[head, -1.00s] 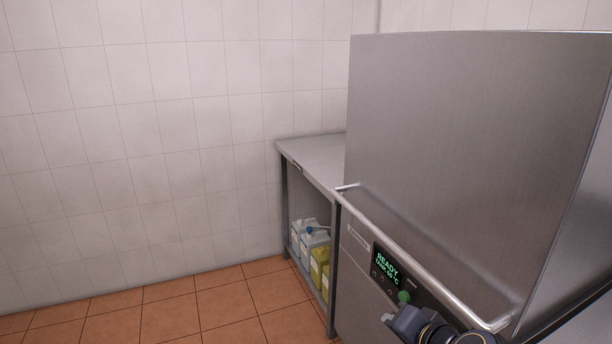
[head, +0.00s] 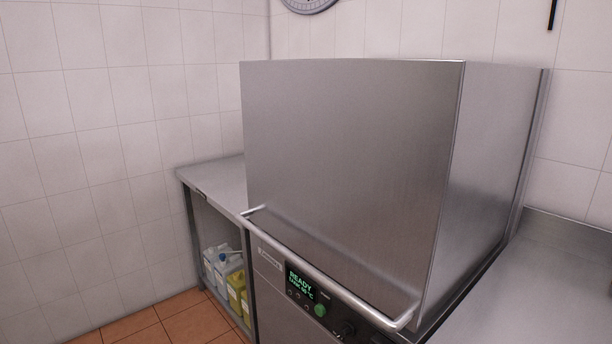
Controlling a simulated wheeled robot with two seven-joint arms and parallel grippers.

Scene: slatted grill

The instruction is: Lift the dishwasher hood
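The dishwasher hood (head: 345,150) is a large brushed-steel box in the middle of the head view. It is down, resting just above the front control panel. A long tubular steel handle (head: 325,267) runs along its lower front edge, with nothing on it. The panel's display (head: 300,283) reads READY in green, with a green button (head: 320,310) beside it. A small dark shape shows at the panel's lower edge; I cannot tell what it is. Neither of my grippers is recognisable in this view.
A steel side table (head: 215,180) stands left of the machine, with several white and yellow canisters (head: 225,272) on its lower shelf. A steel counter (head: 555,290) adjoins on the right. Tiled walls close off the back and left. Some tiled floor (head: 165,320) is clear at lower left.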

